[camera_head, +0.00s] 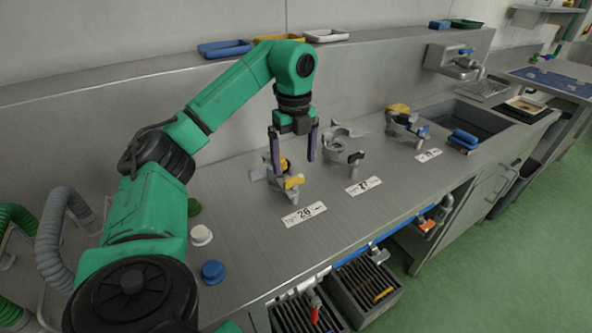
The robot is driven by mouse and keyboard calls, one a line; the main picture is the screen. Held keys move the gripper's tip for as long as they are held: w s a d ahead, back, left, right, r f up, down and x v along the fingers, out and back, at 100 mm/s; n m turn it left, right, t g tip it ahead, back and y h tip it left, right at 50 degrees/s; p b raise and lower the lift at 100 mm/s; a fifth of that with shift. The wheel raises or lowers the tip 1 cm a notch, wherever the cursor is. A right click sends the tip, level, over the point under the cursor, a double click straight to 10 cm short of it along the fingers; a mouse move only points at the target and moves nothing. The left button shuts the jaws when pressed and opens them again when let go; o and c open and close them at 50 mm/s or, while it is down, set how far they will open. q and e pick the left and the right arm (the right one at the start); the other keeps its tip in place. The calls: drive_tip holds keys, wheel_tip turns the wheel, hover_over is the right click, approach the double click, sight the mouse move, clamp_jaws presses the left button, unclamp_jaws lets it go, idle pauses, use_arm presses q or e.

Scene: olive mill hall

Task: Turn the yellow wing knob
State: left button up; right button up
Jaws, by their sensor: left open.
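The yellow wing knob (292,182) sits at the front of a grey metal fitting (262,174) on the steel counter, behind the label reading 26 (304,214). My left gripper (294,163) points down, open, just above and behind the yellow knob. Its dark fingers stand apart, with part of the fitting behind and below them. I cannot tell whether a finger touches the fitting. Another yellow part (398,108) tops a similar fitting further right. My right gripper does not show.
A middle grey fitting (342,146) stands right of the gripper. White (201,235) and blue (213,271) caps lie on the counter (255,250) at front left. Trays line the rear ledge. A sink (470,115) is at far right. The counter's front middle is clear.

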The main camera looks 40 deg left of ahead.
sight(294, 178)
use_arm(q)
wheel_tip(294, 178, down, 3)
drive_tip(key=shift+f+b, duration=0.1)
drive_tip(key=shift+b, duration=0.2)
drive_tip(key=shift+f, duration=1.05)
drive_tip(key=c, duration=1.4)
drive_tip(key=shift+p, duration=0.35)
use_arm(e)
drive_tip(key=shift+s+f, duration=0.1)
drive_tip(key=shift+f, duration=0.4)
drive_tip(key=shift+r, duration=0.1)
